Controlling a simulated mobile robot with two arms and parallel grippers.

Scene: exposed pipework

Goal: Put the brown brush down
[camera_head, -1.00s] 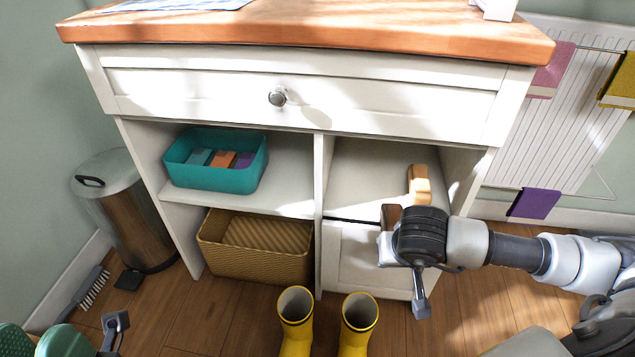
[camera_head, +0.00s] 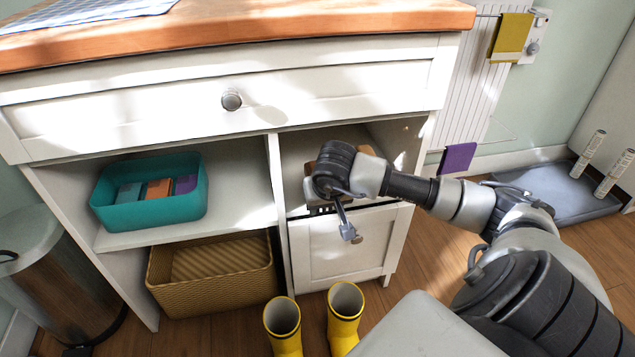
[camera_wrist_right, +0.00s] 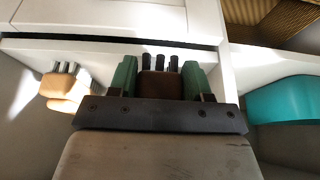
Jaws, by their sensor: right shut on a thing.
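My right gripper (camera_wrist_right: 160,76) is shut on the brown brush (camera_wrist_right: 160,86), with one green finger on each side of it. The brush's dark bristles stick out beyond its brown block between the fingers. In the head view my right wrist reaches into the upper right compartment of the white cabinet (camera_head: 345,252) and hides most of the brush. I cannot tell whether the brush touches the shelf. A tan brush (camera_wrist_right: 62,92) with grey bristles is beside it in the wrist view, apart from the fingers. My left gripper is not in view.
A teal bin (camera_head: 108,207) with coloured blocks stands in the upper left compartment. A woven basket (camera_head: 215,290) is below it. Yellow boots (camera_head: 345,318) stand on the floor in front. A purple cloth (camera_head: 457,157) hangs right of the cabinet.

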